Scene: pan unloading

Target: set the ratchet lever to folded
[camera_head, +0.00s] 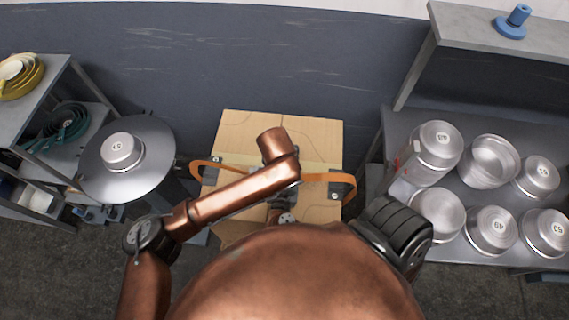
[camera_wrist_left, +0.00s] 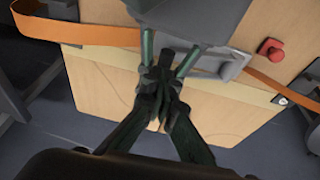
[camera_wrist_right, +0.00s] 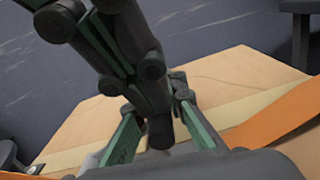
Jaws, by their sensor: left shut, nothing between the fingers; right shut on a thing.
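The wooden box (camera_head: 312,137) stands in the middle with an orange strap (camera_head: 325,177) across it. A grey ratchet body (camera_wrist_left: 228,66) lies on the box beside the strap in the left wrist view. My left gripper (camera_wrist_left: 165,82) is shut and empty beside the ratchet. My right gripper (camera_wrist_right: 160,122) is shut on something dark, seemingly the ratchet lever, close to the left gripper. The crowded fingers hide most of the lever, so I cannot tell its angle. In the head view, my left arm and body hide much of the ratchet.
A round table (camera_head: 154,177) with a pan (camera_head: 121,151) stands left. A grey shelf (camera_head: 390,119) with several metal pans stands right. A red knob (camera_wrist_left: 270,48) is on the box. My two grippers leave little room between them.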

